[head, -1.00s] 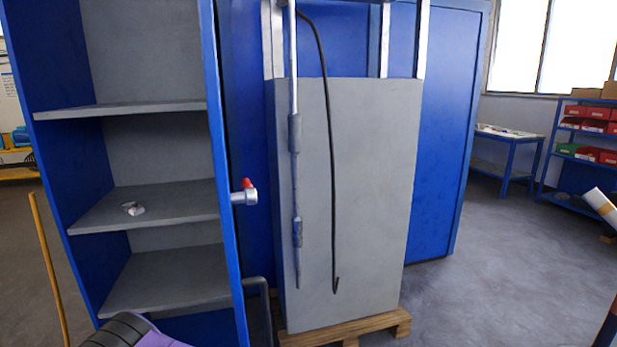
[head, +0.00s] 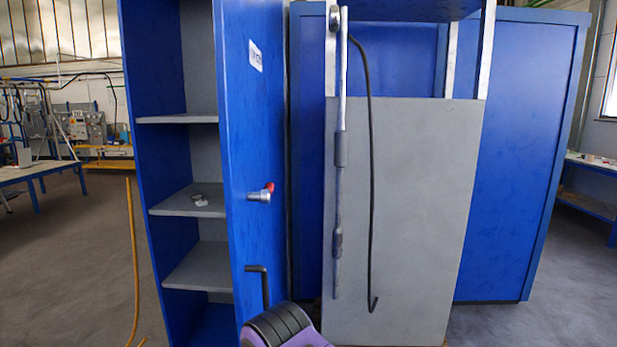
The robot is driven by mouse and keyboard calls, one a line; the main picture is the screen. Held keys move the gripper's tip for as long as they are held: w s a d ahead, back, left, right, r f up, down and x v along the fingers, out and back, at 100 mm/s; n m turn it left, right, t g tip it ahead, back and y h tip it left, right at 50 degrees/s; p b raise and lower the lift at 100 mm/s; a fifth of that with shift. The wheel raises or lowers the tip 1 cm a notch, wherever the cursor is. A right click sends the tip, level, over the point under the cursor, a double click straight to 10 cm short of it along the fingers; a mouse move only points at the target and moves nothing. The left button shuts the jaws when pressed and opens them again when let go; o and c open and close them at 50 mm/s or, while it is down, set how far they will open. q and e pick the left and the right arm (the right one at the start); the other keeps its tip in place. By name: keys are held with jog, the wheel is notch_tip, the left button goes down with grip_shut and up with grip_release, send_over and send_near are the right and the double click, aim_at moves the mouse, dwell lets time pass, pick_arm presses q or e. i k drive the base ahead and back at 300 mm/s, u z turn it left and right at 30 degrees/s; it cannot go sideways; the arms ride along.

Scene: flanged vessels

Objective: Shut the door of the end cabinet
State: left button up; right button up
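The end cabinet (head: 154,150) is tall and blue with grey shelves, and its front is open. A blue panel that looks like its door (head: 236,130) stands swung out on the right side, with its outer face turned toward me and covering the right part of the shelves. A silver latch with a red tip (head: 261,194) sticks out of this face, and a dark bent bar (head: 257,270) shows lower down. A purple and dark ribbed part of my arm rises at the bottom, in front of the door's lower edge.
A grey panel (head: 420,220) with a hanging rod (head: 341,150) and black hose (head: 370,180) stands right of the door, before another blue cabinet (head: 515,150). Floor is clear at left.

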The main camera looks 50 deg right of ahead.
aim_at(240, 26)
jog(key=z, duration=1.15)
jog(key=i, duration=1)
jog(key=u, duration=0.7)
jog(key=k, duration=0.2)
jog(key=z, duration=0.6)
